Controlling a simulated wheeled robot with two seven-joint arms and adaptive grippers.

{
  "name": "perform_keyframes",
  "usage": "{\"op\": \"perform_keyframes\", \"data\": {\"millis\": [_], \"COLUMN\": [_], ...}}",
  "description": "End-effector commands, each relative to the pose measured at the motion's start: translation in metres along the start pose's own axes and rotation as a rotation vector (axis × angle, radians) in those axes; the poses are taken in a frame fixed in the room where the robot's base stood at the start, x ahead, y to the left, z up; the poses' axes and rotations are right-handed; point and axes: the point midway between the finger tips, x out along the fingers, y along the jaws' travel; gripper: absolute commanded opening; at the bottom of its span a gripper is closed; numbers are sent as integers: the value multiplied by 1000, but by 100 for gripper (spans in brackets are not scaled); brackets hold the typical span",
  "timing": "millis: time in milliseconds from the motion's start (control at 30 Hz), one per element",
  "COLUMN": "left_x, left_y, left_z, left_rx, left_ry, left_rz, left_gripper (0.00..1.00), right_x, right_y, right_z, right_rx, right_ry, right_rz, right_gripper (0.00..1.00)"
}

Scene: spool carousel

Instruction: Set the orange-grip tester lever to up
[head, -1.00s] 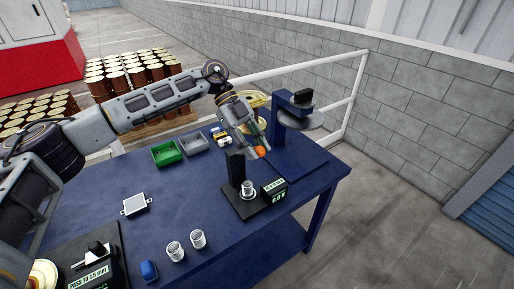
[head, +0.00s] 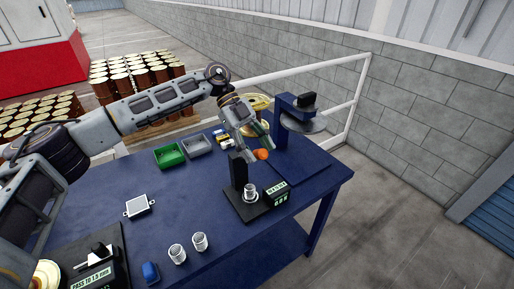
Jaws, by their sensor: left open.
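The tester (head: 238,172) is a black base and upright post near the table's right part, with a small green-lettered display (head: 277,194). A silver cup-like piece (head: 250,191) stands on its base. The orange grip (head: 261,154) of the lever shows beside the post's top, at my left gripper's fingertips. My left gripper (head: 257,147) is open, pointing down and to the right, with its fingers around or just beside the grip; I cannot tell which. The lever's arm is mostly hidden by the gripper. My right gripper is not in view.
A blue stand with a grey disc (head: 305,121) is close behind the gripper. Green (head: 169,155) and grey (head: 197,147) bins lie to the left. Two silver cups (head: 200,242) stand in front. A black gauge with a display (head: 92,279) is front left.

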Motion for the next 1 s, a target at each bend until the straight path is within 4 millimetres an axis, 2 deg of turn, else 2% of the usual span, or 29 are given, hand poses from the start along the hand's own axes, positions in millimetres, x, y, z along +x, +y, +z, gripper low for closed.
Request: {"op": "perform_keyframes", "data": {"millis": [67, 367, 1000], "left_x": [0, -13, -96], "left_y": [0, 0, 0], "left_z": [0, 0, 0], "left_rx": [0, 0, 0], "left_ry": [0, -1, 0], "left_rz": [1, 1, -1], "left_gripper": [50, 50, 50], "right_x": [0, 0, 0], "right_y": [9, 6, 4], "right_z": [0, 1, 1], "right_rx": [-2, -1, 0], "right_ry": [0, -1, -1], "right_rz": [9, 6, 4], "right_gripper": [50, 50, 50]}}
